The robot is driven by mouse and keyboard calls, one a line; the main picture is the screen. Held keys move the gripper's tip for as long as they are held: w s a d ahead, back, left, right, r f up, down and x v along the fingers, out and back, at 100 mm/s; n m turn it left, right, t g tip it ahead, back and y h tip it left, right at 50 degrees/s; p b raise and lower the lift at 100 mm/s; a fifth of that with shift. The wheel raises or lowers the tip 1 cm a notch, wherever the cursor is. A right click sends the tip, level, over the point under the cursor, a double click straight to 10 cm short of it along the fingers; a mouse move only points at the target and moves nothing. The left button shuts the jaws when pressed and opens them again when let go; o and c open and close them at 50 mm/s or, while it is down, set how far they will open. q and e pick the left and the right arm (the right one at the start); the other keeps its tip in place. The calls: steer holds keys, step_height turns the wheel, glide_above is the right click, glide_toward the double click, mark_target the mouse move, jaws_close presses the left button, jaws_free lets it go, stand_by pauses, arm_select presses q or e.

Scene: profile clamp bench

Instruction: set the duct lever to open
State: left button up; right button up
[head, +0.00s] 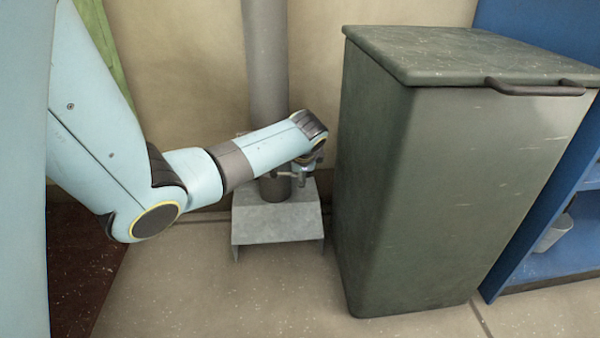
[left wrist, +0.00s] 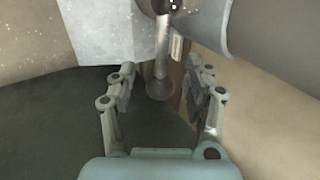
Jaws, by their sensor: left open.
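The duct (head: 267,60) is a grey upright pipe against the wall; it also shows in the left wrist view (left wrist: 262,35). Its lever (left wrist: 161,55) is a short metal rod with a rounded knob at its end, joined to a dark pivot at the top of the left wrist view. My left gripper (left wrist: 162,90) is open, with one finger on each side of the lever's knob end; I see a gap on both sides. In the head view my left gripper (head: 303,178) is small and mostly hidden under my wrist. My right gripper is not in view.
A tall dark green bin (head: 440,190) with a lid and handle stands close to the right of my left gripper. A grey metal stand (head: 278,222) is at the duct's foot. A blue shelf (head: 540,240) is at the far right. Floor in front is clear.

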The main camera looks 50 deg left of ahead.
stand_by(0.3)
arm_select(q)
steer(key=c, duration=0.9)
steer(key=shift+f, duration=0.1)
jaws_close()
